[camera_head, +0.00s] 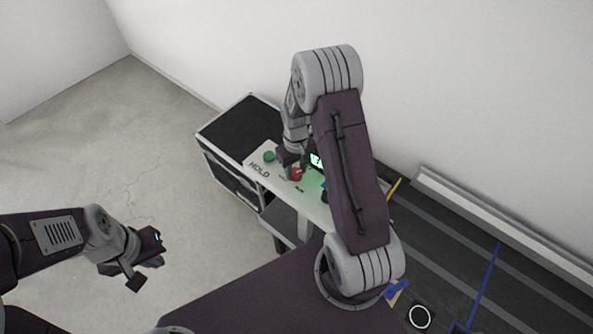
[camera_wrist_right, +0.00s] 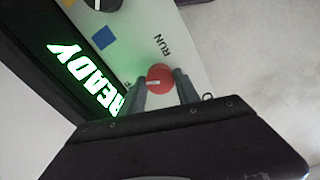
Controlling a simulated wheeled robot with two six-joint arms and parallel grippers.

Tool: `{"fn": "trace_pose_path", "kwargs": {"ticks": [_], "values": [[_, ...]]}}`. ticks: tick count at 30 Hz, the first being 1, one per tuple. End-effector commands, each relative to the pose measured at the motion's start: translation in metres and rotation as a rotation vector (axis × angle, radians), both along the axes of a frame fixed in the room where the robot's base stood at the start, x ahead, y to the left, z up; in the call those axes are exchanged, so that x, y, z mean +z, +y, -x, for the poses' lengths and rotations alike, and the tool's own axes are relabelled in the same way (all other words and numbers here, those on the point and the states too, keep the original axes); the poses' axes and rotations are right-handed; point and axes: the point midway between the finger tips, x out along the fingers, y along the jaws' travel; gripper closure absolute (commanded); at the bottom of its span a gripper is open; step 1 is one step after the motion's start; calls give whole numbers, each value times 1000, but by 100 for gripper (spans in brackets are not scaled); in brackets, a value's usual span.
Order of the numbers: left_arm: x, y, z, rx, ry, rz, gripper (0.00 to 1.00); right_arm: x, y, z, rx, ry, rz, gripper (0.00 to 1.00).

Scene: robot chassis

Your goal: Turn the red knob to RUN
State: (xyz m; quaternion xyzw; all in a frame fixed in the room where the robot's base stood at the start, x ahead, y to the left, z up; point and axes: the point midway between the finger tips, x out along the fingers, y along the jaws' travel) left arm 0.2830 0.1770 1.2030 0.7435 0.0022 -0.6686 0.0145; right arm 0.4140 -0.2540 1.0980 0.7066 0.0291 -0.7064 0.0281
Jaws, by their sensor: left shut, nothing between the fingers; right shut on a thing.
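The red knob (camera_wrist_right: 160,77) sits between the two fingers of my right gripper (camera_wrist_right: 162,90), which is shut on it. A short white mark shows on the knob's face, toward the left in the right wrist view. The printed word RUN (camera_wrist_right: 161,45) is on the white panel (camera_wrist_right: 150,20) just above the knob in that view. Another small label beside the left finger is mostly hidden. In the head view the red knob (camera_head: 297,174) shows at the tip of my right gripper (camera_head: 292,165). My left gripper (camera_head: 147,264) is shut and empty, over the floor at left.
A green-lit READY display (camera_wrist_right: 85,80) lies beside the knob. The panel also has a green button (camera_head: 268,156), the word HOLD (camera_head: 259,170), a blue square (camera_wrist_right: 103,38) and a dark round part (camera_wrist_right: 104,3). A black case (camera_head: 235,135) stands behind; a wall is close.

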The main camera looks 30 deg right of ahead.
Motion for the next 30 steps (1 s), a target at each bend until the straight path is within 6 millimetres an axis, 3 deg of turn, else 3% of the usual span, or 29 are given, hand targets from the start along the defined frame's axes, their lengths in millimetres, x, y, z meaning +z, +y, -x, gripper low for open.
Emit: {"fn": "trace_pose_path", "kwargs": {"ticks": [15,30], "values": [[-7,0,0,0,0,0,100,1,-2,-4,-410,-11,0,100],[-8,0,0,0,0,0,100,2,-3,-4,-552,-15,0,100]]}}
